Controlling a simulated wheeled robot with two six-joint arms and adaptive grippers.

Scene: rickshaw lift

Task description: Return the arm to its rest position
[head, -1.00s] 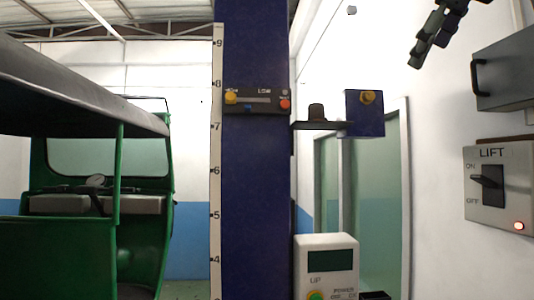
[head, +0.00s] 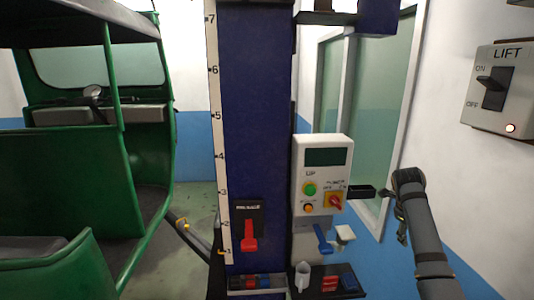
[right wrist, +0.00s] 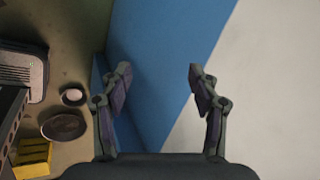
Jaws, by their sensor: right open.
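My right arm rises from the bottom right of the head view, beside the lift column. Its gripper (head: 402,222) hangs at the bent end of the arm, in front of the blue lower wall. In the right wrist view the right gripper (right wrist: 159,75) is open, its two fingers spread apart with nothing between them. It points down past the blue and white wall toward the floor. My left arm and gripper are not in view.
A blue lift column (head: 255,130) stands mid-view with a white control box (head: 321,185). A LIFT switch box (head: 497,90) hangs on the right wall. A green rickshaw (head: 60,180) is at left. In the wrist view, a yellow block (right wrist: 34,158) lies left.

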